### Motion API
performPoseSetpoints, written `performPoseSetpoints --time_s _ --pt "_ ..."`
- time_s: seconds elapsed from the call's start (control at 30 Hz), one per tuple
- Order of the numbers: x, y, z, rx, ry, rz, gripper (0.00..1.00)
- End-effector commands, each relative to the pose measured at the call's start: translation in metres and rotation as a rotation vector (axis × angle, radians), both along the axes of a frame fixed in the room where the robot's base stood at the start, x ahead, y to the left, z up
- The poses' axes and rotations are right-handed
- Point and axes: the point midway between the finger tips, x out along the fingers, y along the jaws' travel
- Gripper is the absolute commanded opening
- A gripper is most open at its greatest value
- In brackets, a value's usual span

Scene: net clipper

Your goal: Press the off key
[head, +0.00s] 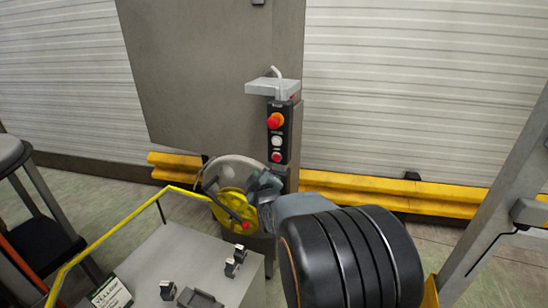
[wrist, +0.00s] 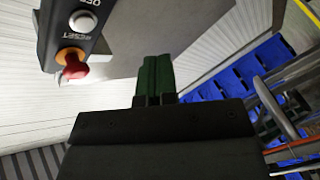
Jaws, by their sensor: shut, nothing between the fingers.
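A dark upright control box (head: 281,130) is on the grey post in the head view. It has a red knob on an orange base (head: 275,121) at the top, a white button (head: 277,141) in the middle and a red button (head: 277,157) at the bottom. In the wrist view the box is upside down at top left, with the red knob (wrist: 74,66), the white button (wrist: 82,20) and a cut-off "OFF" label (wrist: 88,3); the lower red button is out of frame. My gripper (wrist: 157,58) has its green fingers shut, empty, apart from the box. Its fingers cannot be made out in the head view.
A grey shelf (head: 273,87) juts out above the box. A yellow disc (head: 233,208) under a clear guard is below it. A yellow rail (head: 108,236) edges the grey table (head: 205,260). Blue bins (wrist: 236,80) show at right in the wrist view.

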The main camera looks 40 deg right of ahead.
Motion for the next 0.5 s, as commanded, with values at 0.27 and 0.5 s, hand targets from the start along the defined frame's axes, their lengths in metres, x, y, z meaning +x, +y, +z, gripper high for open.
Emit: performPoseSetpoints --time_s 0.27,0.5 --pt "0.002 -0.004 0.001 0.001 0.0 -0.001 0.0" --pt "0.015 -0.026 0.001 0.003 0.004 -0.003 0.0"
